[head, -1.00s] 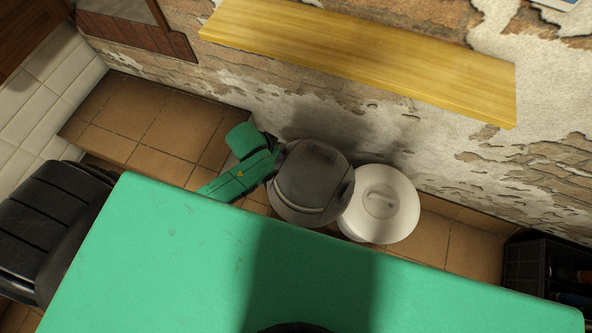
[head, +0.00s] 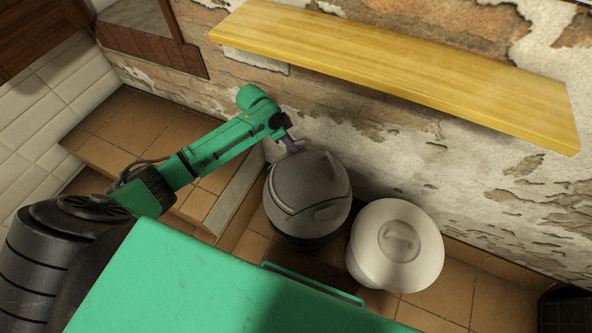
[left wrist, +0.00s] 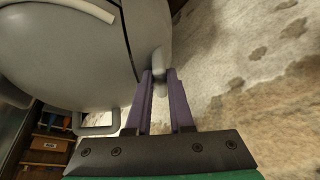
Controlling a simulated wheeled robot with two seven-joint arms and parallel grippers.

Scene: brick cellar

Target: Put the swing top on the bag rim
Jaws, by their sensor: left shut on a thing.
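The grey domed swing top (head: 308,183) is in the middle of the head view, tilted, above a dark round bin or bag rim (head: 298,240). Most of that dark thing is hidden under the swing top, and I cannot tell whether the two touch. My left gripper (head: 291,144) reaches it from the left, at its far side by the wall. In the left wrist view the purple fingers (left wrist: 160,76) are shut on a small grey tab of the swing top (left wrist: 70,60). My right gripper is not in view.
A white lidded bin (head: 395,245) stands close to the right of the swing top. A yellow wooden shelf (head: 400,72) juts from the peeling brick wall behind. A tiled ledge (head: 140,140) lies to the left. Tiled floor (head: 465,285) shows free at the right.

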